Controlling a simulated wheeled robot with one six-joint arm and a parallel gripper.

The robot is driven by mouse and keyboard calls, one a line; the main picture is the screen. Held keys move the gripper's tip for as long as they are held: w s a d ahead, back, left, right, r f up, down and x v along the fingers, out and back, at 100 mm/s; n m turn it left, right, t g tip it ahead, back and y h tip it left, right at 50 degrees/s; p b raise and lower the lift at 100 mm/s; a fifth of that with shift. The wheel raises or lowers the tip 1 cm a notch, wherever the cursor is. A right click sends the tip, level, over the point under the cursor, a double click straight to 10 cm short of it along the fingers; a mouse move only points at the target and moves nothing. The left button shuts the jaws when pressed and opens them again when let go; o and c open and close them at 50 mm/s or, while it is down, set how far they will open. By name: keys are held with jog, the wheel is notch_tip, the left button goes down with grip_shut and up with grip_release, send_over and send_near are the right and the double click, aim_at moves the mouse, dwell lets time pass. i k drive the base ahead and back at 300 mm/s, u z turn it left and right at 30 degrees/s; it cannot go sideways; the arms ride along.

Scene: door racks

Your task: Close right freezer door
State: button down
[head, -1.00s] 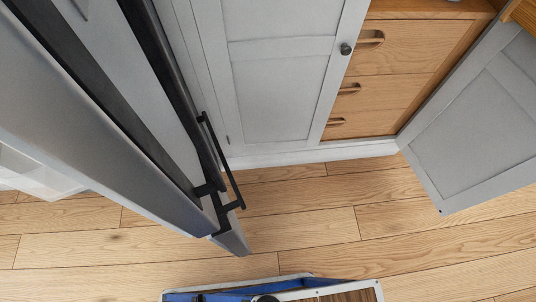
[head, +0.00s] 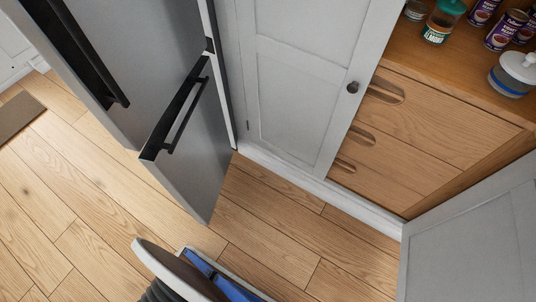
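A tall grey appliance stands on the left of the head view, with one door above another. The lower grey door (head: 207,150) has a black bar handle (head: 175,115). The upper grey door (head: 150,45) has a black handle (head: 78,55) near its left side. Both doors' outer faces show, and they stand out over the floor, with floor visible beyond their left edges. They look open, but the inside is hidden, so how far cannot be told. Which one the task names is unclear. My gripper is not in view.
A grey cupboard door (head: 300,80) stands right of the appliance, beside wooden drawers (head: 440,115) with jars and cans above. Another grey cupboard door (head: 470,245) hangs open at lower right. Wooden floor (head: 265,225) is free between. A brown mat (head: 18,115) lies far left.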

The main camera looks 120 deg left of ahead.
aim_at(189, 151)
jog(key=u, duration=2.15)
jog(key=i, duration=1.05)
jog(key=u, duration=2.8)
jog(key=k, duration=0.55)
jog(key=z, duration=0.15)
